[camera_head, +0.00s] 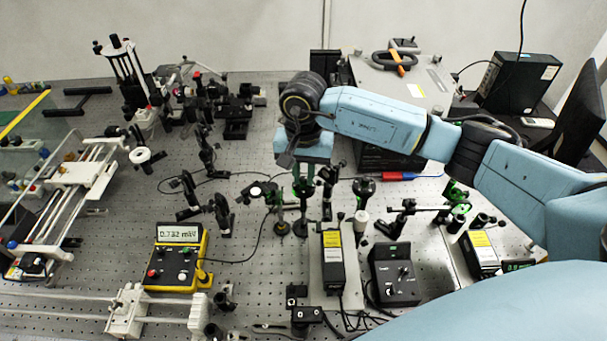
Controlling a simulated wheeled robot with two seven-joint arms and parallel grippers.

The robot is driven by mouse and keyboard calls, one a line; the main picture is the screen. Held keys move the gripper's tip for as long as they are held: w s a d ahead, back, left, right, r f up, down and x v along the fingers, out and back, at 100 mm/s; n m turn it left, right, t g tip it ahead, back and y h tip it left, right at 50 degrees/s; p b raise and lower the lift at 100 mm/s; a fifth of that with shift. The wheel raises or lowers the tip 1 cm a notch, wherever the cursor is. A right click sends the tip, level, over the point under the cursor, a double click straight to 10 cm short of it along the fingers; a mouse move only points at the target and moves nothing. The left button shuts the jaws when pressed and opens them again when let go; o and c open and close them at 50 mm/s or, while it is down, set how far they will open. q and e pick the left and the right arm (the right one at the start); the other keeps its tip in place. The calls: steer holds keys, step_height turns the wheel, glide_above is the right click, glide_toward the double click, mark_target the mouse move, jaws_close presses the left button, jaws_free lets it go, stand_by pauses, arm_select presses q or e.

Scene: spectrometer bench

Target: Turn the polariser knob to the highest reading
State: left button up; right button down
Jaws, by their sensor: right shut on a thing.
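My right gripper (302,178) reaches in from the right and points down over the optics in the middle of the bench. Its jaws are shut on a small part at the top of a post-mounted optic (302,205), apparently the polariser knob; the gripper body hides most of the knob. A yellow meter (178,262) stands at the lower left of centre, and its display (180,233) appears to read 0.732, with a unit too small to be sure of. My left gripper is not in view.
Post-mounted optics (328,185) stand close around the gripper, with another (363,192) to the right. A black-and-yellow box (332,258) and a black control box (394,276) stand in front. A cable (262,240) runs from the meter. Bare perforated bench (110,255) lies left of the meter.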

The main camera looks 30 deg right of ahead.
steer(key=shift+f+m+b, duration=0.15)
steer(key=shift+m+b, duration=0.85)
steer(key=shift+m, duration=0.2)
steer(key=m+b, duration=0.2)
steer(key=m, duration=0.1)
steer(key=shift+m+b, duration=0.3)
steer(key=m+b, duration=0.2)
steer(key=m, duration=0.1)
steer(key=shift+m+b, duration=0.65)
steer(key=shift+m, duration=1.05)
steer(key=shift+r, duration=0.2)
steer(key=c, duration=1.3)
jaws_free()
steer(key=shift+c, duration=0.2)
